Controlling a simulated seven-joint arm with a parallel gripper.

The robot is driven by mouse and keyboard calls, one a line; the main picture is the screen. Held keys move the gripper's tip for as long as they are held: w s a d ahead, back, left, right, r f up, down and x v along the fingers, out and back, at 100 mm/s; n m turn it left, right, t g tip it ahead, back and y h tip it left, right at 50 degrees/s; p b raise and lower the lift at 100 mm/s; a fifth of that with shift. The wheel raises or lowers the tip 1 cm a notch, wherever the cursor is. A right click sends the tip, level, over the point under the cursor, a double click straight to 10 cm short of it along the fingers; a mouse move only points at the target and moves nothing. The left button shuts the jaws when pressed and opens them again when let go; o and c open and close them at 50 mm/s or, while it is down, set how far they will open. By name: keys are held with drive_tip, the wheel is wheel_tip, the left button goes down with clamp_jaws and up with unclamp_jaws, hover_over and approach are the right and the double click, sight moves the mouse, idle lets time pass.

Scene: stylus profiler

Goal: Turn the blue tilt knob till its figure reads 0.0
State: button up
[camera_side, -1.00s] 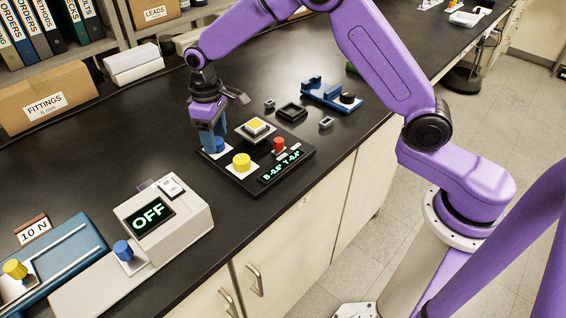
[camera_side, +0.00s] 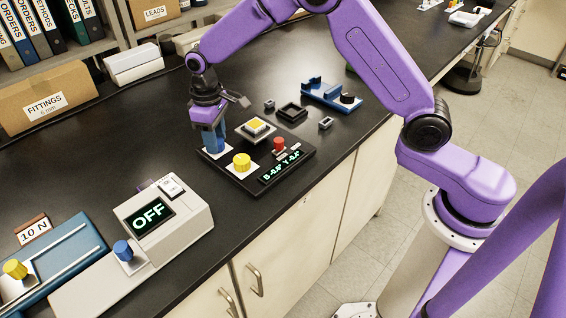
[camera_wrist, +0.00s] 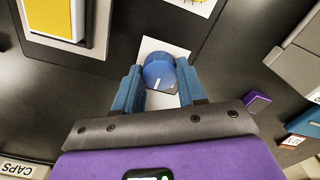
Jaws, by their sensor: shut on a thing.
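The blue tilt knob (camera_wrist: 159,70), a round cap with a white line, stands on a white plate (camera_wrist: 152,46) in the wrist view. My gripper (camera_wrist: 158,82) has a blue finger on each side of the knob and is shut on it. In the side view my gripper (camera_side: 213,148) reaches down over the left corner of the black tilt stage (camera_side: 237,182), and its fingers mostly hide the knob. The green display (camera_side: 281,167) on the stage's front seems to read B -0.6° and Y -0.4°, though the digits are small.
A yellow knob (camera_side: 241,162), a red knob (camera_side: 279,143) and a yellow-topped sample platform (camera_side: 256,127) stand close by on the same stage. A grey box (camera_side: 168,222) with an OFF screen and its own blue knob (camera_side: 123,250) stands front left. The bench between is clear.

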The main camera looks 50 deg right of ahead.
drive_tip(key=m, duration=0.5)
drive_tip(key=shift+m, duration=0.7)
drive_tip(key=m, duration=0.5)
drive_tip(key=o, duration=1.2)
drive_tip(key=shift+c, duration=0.2)
drive_tip(key=shift+r, duration=4)
